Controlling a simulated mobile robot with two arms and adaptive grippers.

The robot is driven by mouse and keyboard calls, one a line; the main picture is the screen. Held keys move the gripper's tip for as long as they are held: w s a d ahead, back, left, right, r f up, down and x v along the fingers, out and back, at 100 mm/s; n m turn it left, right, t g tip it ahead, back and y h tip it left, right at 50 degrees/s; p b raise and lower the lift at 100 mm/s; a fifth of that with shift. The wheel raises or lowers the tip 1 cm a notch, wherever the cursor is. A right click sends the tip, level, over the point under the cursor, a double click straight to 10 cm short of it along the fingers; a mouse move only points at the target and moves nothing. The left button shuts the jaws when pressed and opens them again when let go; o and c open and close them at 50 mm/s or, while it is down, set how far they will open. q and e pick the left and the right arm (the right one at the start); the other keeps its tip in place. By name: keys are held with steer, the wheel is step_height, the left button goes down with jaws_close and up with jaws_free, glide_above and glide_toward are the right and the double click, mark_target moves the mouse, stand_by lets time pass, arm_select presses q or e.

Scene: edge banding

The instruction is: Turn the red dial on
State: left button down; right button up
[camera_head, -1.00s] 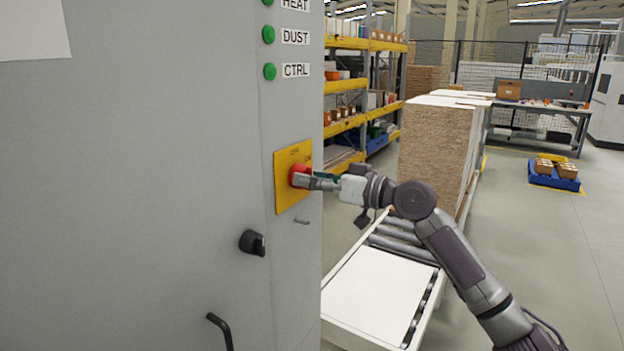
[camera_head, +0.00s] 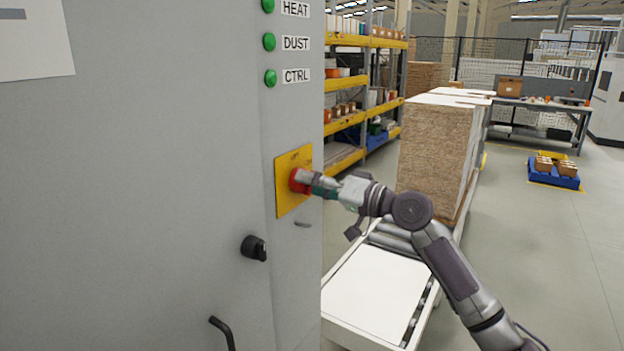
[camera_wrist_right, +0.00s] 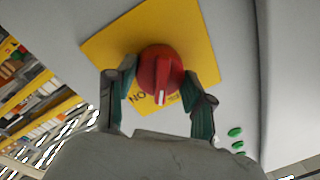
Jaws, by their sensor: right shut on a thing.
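The red dial (camera_head: 297,181) sits on a yellow plate (camera_head: 293,205) on the grey cabinet's narrow face. In the right wrist view the dial (camera_wrist_right: 160,72) is round, with a raised grip bar and a white mark pointing down toward the printed "ON" on the yellow plate (camera_wrist_right: 115,50). My right gripper (camera_head: 308,180) is shut on the dial. Its two fingers (camera_wrist_right: 160,95) lie on either side of the dial in the right wrist view. The gripper covers part of the dial in the head view. My left gripper is not in view.
Green lamps (camera_head: 270,78) labelled HEAT, DUST and CTRL sit above the plate. A black knob (camera_head: 254,247) and a black handle (camera_head: 221,331) are on the cabinet below. A roller conveyor (camera_head: 375,295) and stacked boards (camera_head: 432,155) stand to the right.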

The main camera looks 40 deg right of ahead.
steer(key=m+p, duration=0.1)
steer(key=m, duration=0.2)
steer(key=shift+r+p, duration=0.15)
steer(key=shift+p, duration=0.25)
steer(key=m+p, duration=0.3)
steer(key=m, duration=0.1)
steer(key=shift+t, duration=0.3)
steer(key=m+p, duration=0.3)
steer(key=shift+h, duration=0.3)
steer(key=shift+f+m+p, duration=0.2)
steer(key=shift+m+p, duration=0.75)
steer(key=shift+m, duration=0.25)
steer(key=o, duration=1.2)
steer(key=shift+c, duration=0.2)
